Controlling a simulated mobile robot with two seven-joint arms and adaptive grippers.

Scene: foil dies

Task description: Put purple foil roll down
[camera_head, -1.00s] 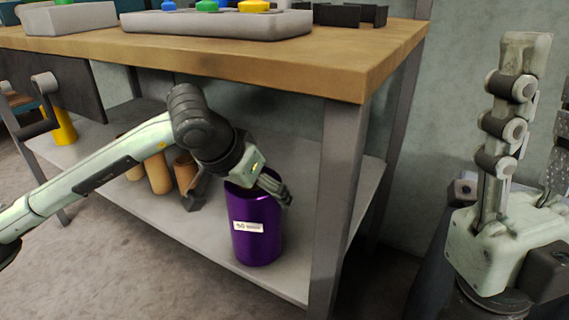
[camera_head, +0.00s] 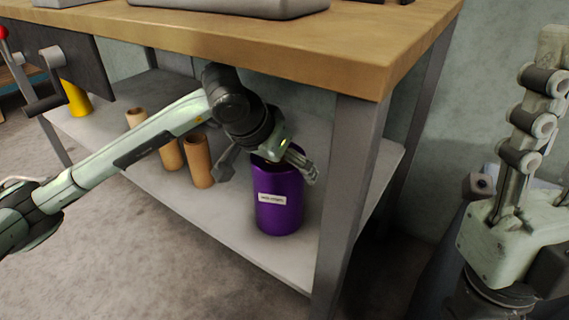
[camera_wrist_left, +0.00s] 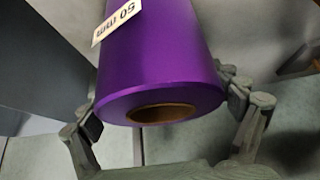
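The purple foil roll (camera_head: 278,205) stands upright on the lower shelf under the bench, beside the front right leg. A small white label is on its side. In the left wrist view the roll (camera_wrist_left: 165,60) fills the middle, with its brown core end towards me. My left gripper (camera_head: 265,168) is at the roll's top, one finger on each side. Its fingers look spread, with a gap between the left finger and the roll. It also shows in the left wrist view (camera_wrist_left: 163,105). My right gripper (camera_head: 545,90) points up at the right edge, away from the roll, partly cut off.
Several brown cores (camera_head: 198,160) stand on the lower shelf (camera_head: 230,222) left of the roll. A yellow object (camera_head: 76,99) stands at its far left. The wooden benchtop (camera_head: 300,52) is above my left arm; a grey leg (camera_head: 350,190) stands right of the roll.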

